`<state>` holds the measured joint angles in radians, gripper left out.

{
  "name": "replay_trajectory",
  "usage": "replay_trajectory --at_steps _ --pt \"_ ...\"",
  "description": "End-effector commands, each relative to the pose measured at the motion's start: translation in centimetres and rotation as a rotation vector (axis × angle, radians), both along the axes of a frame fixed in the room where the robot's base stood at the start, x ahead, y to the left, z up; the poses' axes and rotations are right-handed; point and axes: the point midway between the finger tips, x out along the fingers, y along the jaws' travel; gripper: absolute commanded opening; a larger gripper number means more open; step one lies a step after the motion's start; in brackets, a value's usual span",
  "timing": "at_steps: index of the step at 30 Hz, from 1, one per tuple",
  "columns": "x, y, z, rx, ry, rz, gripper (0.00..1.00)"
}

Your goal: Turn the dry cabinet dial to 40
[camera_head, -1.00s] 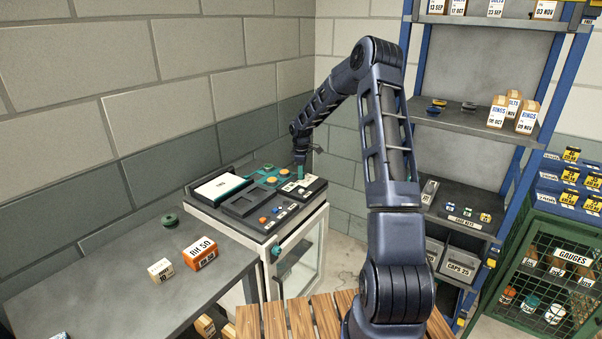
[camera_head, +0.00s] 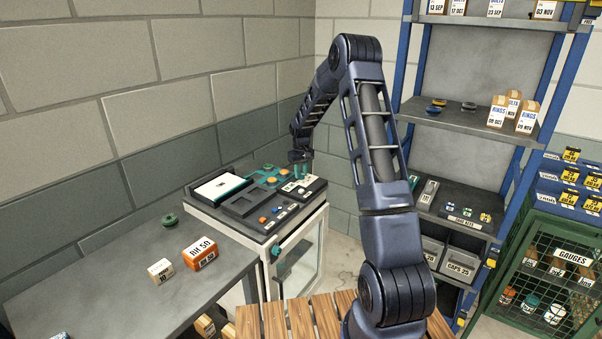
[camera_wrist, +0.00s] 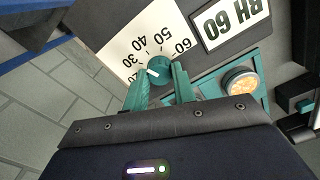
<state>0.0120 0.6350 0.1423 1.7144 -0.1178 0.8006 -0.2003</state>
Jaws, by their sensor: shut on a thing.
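The dry cabinet dial (camera_wrist: 160,69) is a small teal knob with a white pointer mark, on a pale scale plate (camera_wrist: 128,45) with numbers from 20 to 60. The pointer mark lies towards the low-number side; its exact reading is too small to tell. My gripper (camera_wrist: 159,80) has its two teal fingers on either side of the knob and is shut on it. In the head view my gripper (camera_head: 301,170) reaches down onto the back right of the cabinet top (camera_head: 262,218), and its fingers hide the dial.
Blue-framed shelves (camera_head: 465,125) stand at right.

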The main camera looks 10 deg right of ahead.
Motion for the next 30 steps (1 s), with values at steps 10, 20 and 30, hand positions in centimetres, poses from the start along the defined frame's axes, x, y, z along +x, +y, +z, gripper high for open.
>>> replay_trajectory --at_steps 10,20,30 --pt "0.01 -0.01 0.02 -0.001 0.000 -0.253 0.04" --pt "0.01 -0.08 0.01 -0.001 0.000 -0.369 0.04" --pt "0.01 -0.06 0.01 0.000 0.000 -0.386 0.04"
